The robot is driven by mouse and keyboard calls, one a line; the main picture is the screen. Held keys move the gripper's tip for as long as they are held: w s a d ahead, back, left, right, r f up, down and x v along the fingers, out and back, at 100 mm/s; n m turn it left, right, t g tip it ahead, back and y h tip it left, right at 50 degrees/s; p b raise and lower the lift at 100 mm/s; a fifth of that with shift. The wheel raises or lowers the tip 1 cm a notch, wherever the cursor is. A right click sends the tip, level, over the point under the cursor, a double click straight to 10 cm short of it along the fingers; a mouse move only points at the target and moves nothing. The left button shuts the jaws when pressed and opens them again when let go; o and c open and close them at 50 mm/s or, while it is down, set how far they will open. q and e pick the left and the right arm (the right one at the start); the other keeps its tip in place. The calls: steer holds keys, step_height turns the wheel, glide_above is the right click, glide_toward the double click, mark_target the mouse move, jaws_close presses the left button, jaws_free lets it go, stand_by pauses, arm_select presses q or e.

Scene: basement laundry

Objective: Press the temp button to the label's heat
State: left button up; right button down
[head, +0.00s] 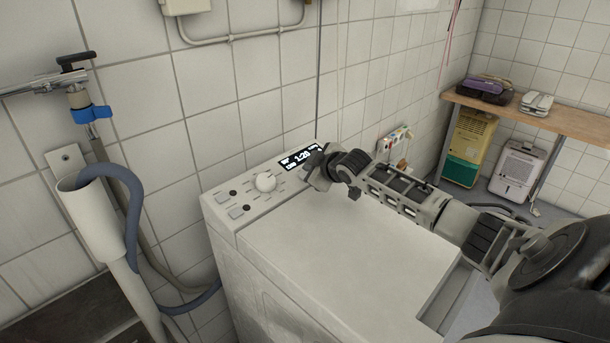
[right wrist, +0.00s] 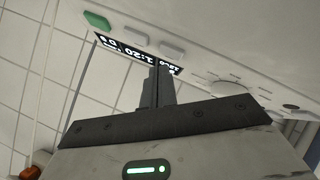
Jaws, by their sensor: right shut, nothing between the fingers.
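The washing machine's control panel (head: 246,200) runs along its back top edge. Its black display (head: 297,160) reads 1:20, with smaller figures I cannot read surely; it also shows in the right wrist view (right wrist: 131,54). A round white dial (head: 265,182) sits left of the display, among several small buttons. My right gripper (head: 316,172) is at the panel's right end, shut and empty. In the right wrist view its fingers (right wrist: 157,82) overlap the display, near a row of white buttons (right wrist: 134,35) and a green button (right wrist: 97,21). Contact cannot be told. No readable care label shows. My left gripper is out of view.
The machine's flat top (head: 330,245) is clear. A tap (head: 78,97) and a grey hose (head: 128,190) stand at the left by a white pipe. A wooden shelf (head: 560,122) with items on it is at the right. The tiled wall is close behind the panel.

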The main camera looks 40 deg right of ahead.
steer(key=shift+f, duration=0.2)
steer(key=shift+w+f, duration=0.1)
steer(key=shift+f, duration=0.1)
steer(key=shift+w+f+b, duration=0.1)
steer(key=shift+f+b, duration=0.3)
stand_by(0.8)
stand_by(0.3)
steer(key=shift+s+r+p, duration=0.25)
steer(key=shift+r+p, duration=0.55)
steer(key=shift+p, duration=0.3)
steer(key=shift+s+r+p, duration=0.1)
steer(key=shift+s+r, duration=0.15)
steer(key=shift+r, duration=0.55)
steer(key=shift+s+r+p, duration=0.1)
steer(key=shift+s+r, duration=0.1)
steer(key=shift+r, duration=0.6)
steer(key=shift+s+r+p, duration=0.1)
steer(key=shift+s+r, duration=0.15)
steer(key=shift+r, duration=0.55)
